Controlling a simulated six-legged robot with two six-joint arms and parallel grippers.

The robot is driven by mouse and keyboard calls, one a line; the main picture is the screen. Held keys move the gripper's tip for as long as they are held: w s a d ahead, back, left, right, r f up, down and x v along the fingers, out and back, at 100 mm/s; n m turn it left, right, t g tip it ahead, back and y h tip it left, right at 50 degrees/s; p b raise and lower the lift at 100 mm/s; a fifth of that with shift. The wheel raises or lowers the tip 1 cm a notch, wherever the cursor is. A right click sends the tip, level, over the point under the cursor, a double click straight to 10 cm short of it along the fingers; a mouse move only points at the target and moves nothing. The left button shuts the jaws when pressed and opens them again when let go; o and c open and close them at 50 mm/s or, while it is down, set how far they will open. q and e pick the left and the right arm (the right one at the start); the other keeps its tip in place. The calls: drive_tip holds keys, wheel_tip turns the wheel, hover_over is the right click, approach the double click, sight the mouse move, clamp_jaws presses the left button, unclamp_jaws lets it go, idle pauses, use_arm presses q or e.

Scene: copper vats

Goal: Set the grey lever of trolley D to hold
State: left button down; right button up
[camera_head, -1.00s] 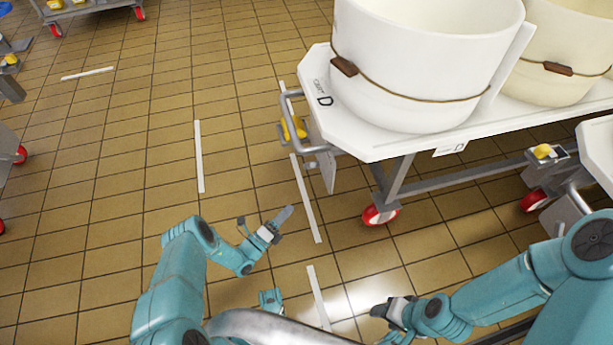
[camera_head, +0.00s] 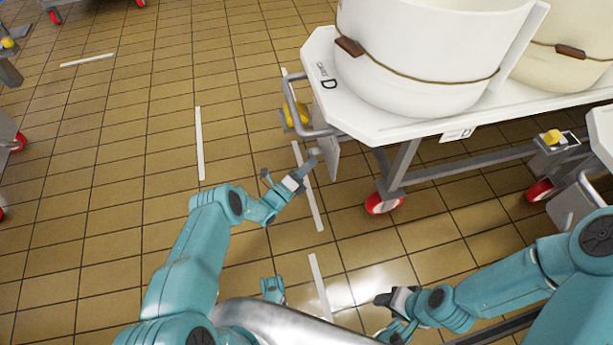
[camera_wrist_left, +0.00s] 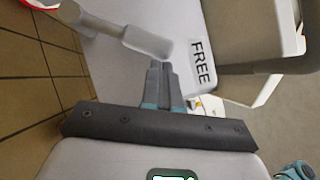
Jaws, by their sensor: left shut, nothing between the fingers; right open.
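Trolley D (camera_head: 327,125) stands at the upper right, with "D" on its white top and a push handle (camera_head: 292,100) at its left end. In the left wrist view, the grey lever (camera_wrist_left: 125,32) comes in from the upper left, its thick end close to my left fingertips. A "FREE" label (camera_wrist_left: 199,62) is to the right of that end. My left gripper (camera_head: 308,167) is shut and empty below the handle; its fingertips (camera_wrist_left: 161,66) also show in the wrist view. Whether they touch the lever I cannot tell. My right gripper (camera_head: 392,308) is open, low over the floor.
A white vat (camera_head: 425,60) and a cream vat (camera_head: 570,70) stand on the trolley. A red caster (camera_head: 383,204) is under it. A yellow part (camera_head: 297,114) sits by the handle.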

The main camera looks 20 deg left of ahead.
use_arm(q)
drive_tip(key=shift+w+a+r, duration=0.1)
drive_tip(key=shift+w+r, duration=0.15)
idle(0.3)
